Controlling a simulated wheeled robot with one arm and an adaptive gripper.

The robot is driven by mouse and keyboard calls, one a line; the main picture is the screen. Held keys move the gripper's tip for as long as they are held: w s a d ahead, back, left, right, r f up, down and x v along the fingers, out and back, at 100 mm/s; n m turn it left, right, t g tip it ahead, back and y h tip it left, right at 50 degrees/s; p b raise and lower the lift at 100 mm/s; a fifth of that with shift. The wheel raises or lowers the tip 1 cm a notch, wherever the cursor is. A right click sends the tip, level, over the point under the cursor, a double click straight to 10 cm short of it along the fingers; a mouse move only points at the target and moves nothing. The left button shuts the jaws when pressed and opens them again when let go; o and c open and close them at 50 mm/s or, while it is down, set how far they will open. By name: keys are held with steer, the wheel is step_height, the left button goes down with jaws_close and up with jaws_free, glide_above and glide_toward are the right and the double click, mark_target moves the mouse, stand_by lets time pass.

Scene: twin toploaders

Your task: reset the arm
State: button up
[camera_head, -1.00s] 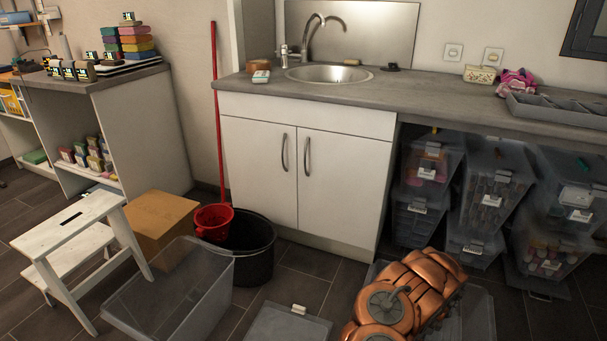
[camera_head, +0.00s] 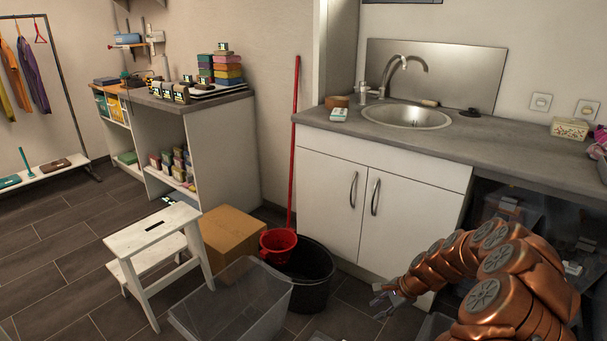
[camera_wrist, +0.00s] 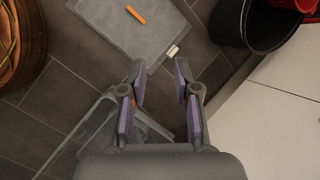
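My copper-coloured arm (camera_head: 500,262) is bent in an arch at the lower right of the head view. My gripper (camera_head: 384,298) is at its left end, in front of the white sink cabinet (camera_head: 330,200). In the wrist view the two purple-padded fingers of my gripper (camera_wrist: 160,84) are apart, with nothing between them. They point down towards the dark tiled floor. A grey lid (camera_wrist: 125,28) with a small orange piece (camera_wrist: 135,14) on it lies on the floor beyond the fingertips.
A clear open bin (camera_head: 235,305), a black bucket (camera_head: 308,275), a red bucket (camera_head: 278,244), a cardboard box (camera_head: 228,235) and a white step stool (camera_head: 150,240) stand on the floor.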

steer(key=s+a+r+n+g+p, duration=0.1)
steer(key=s+a+r+n+p, duration=0.25)
steer(key=r, duration=0.55)
steer(key=s+a+r+n+p, duration=0.1)
steer(key=s+a+r+n, duration=0.25)
steer(key=s+r, duration=0.4)
steer(key=s+a+r+n+g+p, duration=0.1)
steer(key=s+a+r+n+p, duration=0.3)
steer(key=r, duration=0.7)
steer(key=s+d+r+n+h+p, duration=0.1)
steer(key=s+d+r+p, duration=0.1)
steer(key=s+r, duration=0.3)
steer(key=s+d+r+n+g+h+p, duration=0.1)
steer(key=s+r, duration=0.4)
steer(key=s, duration=0.8)
steer(key=s+d+r+n+g+h+p, duration=0.1)
steer(key=s+d+r+n+h+p, duration=0.1)
steer(key=s+r+p, duration=0.3)
steer(key=s+d+h, duration=0.1)
steer(key=s, duration=0.3)
steer(key=shift+s+d+r, duration=0.2)
steer(key=shift+d+r, duration=0.05)
steer(key=shift+d, duration=0.15)
